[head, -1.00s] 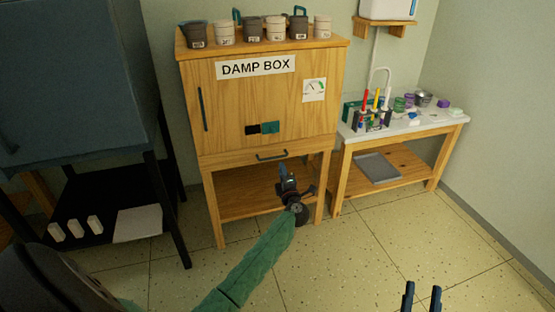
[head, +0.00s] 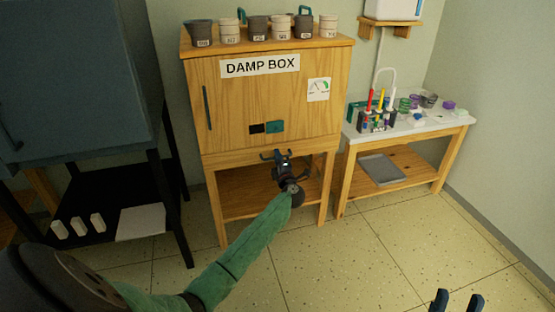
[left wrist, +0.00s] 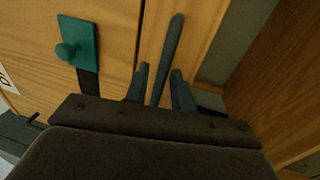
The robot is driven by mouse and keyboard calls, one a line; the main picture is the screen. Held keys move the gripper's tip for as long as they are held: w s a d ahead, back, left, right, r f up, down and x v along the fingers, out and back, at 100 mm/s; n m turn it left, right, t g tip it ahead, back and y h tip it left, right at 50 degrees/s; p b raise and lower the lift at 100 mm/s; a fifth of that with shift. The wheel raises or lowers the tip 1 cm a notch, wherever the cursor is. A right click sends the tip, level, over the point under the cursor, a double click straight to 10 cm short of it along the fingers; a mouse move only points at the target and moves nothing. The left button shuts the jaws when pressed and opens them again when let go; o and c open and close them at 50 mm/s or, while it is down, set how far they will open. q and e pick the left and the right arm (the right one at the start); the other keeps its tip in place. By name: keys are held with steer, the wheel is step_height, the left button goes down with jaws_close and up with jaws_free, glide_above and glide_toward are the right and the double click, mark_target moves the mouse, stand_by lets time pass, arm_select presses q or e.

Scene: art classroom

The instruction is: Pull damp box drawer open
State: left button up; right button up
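The damp box (head: 225,100) is a wooden cabinet with a labelled door. Its drawer (head: 225,158) is a narrow front below the door and looks flush. My left gripper (head: 276,156) is at the drawer's dark bar handle, which it partly hides in the head view. In the left wrist view the handle (left wrist: 170,45) runs between the two fingers of my left gripper (left wrist: 160,86). The fingers stand apart on either side of it, with a gap at the left finger. My right gripper (head: 457,301) is open and empty at the bottom right, far from the box.
Several pots (head: 257,28) stand on the box. A teal plate (left wrist: 78,42) with a knob is on the door. A table (head: 425,128) with art supplies stands at right, a dark rack (head: 100,180) at left. The floor (head: 350,260) in front is clear.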

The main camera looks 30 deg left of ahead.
arm_select(q)
steer(key=shift+c, duration=0.5)
jaws_close()
